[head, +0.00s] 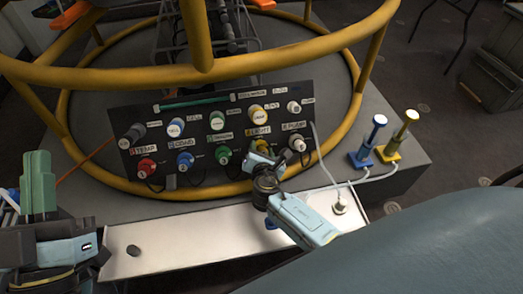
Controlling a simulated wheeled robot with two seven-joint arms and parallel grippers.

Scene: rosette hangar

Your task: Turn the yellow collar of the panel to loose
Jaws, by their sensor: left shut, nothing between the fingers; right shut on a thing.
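The dark panel (203,108) stands tilted inside the yellow ring frame, with two rows of coloured connectors. A yellow collar (263,146) sits in the lower row beside the LIGHT label, partly hidden by my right gripper. My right gripper (262,159) reaches up to it from the front and is shut on it. How the collar is turned cannot be told. Another yellow-ringed connector (258,117) sits above it in the upper row. My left gripper (40,185) is shut and empty at the far left, well away from the panel.
Red (146,167), blue (185,159) and green (221,154) connectors sit left of the yellow collar, and a white one (297,144) sits to its right. Blue (366,145) and yellow (399,137) upright posts stand farther right. Yellow rails (198,40) rise behind the panel. Cables run rightward.

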